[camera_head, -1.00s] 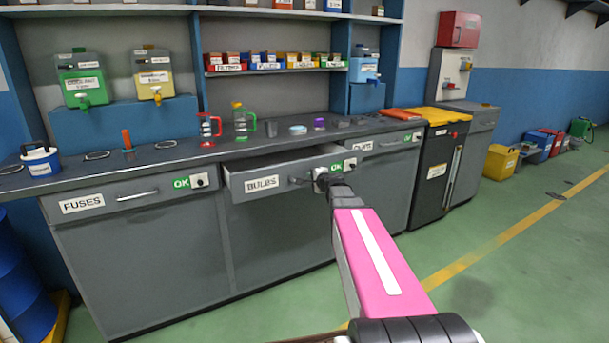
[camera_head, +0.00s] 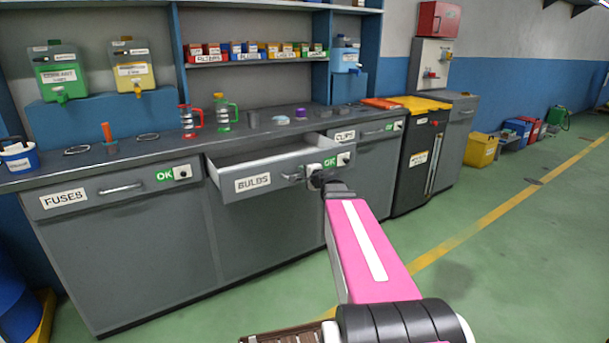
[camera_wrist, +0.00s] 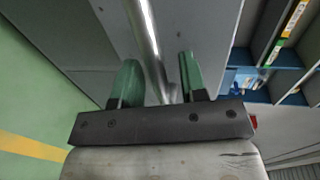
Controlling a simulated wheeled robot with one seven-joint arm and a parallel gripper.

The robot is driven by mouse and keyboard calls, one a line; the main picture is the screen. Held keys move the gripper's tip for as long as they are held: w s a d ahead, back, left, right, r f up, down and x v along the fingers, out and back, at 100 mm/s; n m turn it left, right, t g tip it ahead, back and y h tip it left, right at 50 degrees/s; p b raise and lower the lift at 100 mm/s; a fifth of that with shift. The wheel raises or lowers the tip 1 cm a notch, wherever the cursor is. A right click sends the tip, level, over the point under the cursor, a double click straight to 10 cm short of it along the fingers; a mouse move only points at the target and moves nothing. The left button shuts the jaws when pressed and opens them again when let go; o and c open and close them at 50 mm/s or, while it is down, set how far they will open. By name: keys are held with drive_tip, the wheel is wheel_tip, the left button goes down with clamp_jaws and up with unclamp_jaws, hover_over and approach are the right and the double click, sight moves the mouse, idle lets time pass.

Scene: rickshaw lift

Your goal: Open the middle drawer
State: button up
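The middle drawer (camera_head: 222,188), labelled BULBS, is pulled part way out of the grey bench, and its empty-looking inside shows. Its bar handle (camera_head: 291,178) is on the front, partly hidden by my gripper (camera_head: 318,182). In the wrist view the metal handle (camera_wrist: 147,30) runs between the two green fingers of my gripper (camera_wrist: 160,75). The fingers stand apart, with a visible gap on each side of the bar.
A dark bin with a yellow lid (camera_head: 418,165) stands right of the bench. Green floor (camera_head: 480,260) in front is clear.

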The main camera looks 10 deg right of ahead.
drive_tip(key=shift+s, duration=0.15)
drive_tip(key=v, duration=1)
drive_tip(key=shift+s, duration=0.25)
drive_tip(key=shift+d, duration=0.1)
drive_tip(key=s+a+f+n+g+y, duration=0.1)
drive_tip(key=s+a+f+n+g, duration=0.2)
drive_tip(key=a+f+n+g, duration=0.45)
drive_tip(key=s+a+f+n+g+h, duration=0.1)
drive_tip(key=s+f+n+g+h, duration=0.2)
drive_tip(key=s+f, duration=0.3)
drive_tip(key=s+a+f+n+g+h, duration=0.2)
drive_tip(key=s+f+n+g, duration=0.2)
drive_tip(key=f, duration=0.7)
drive_tip(key=shift+s+f+h, duration=0.15)
drive_tip(key=shift+s+h, duration=0.25)
drive_tip(key=shift+s, duration=0.75)
